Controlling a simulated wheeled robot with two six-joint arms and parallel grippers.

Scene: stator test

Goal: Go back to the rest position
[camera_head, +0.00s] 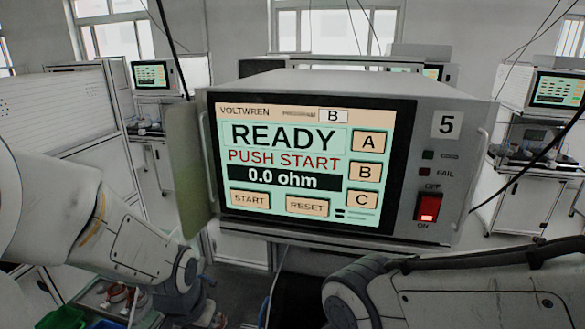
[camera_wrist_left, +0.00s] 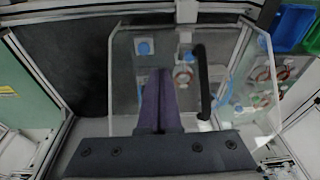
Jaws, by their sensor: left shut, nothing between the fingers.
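My left gripper (camera_wrist_left: 160,101) shows in the left wrist view with its two dark fingers together and nothing between them. It is over or in front of a clear panel (camera_wrist_left: 122,75) with a black handle (camera_wrist_left: 201,85); I cannot tell whether they touch. In the head view my left arm comes in from the left and points down; its fingers are not clearly seen there. My right arm shows at the lower right of the head view, but its gripper is out of the picture.
A tester (camera_head: 455,90) numbered 5 stands ahead, its screen (camera_head: 300,165) reading READY, PUSH START, 0.0 ohm. Its red switch (camera_head: 428,207) is lit. More testers (camera_head: 556,91) stand behind.

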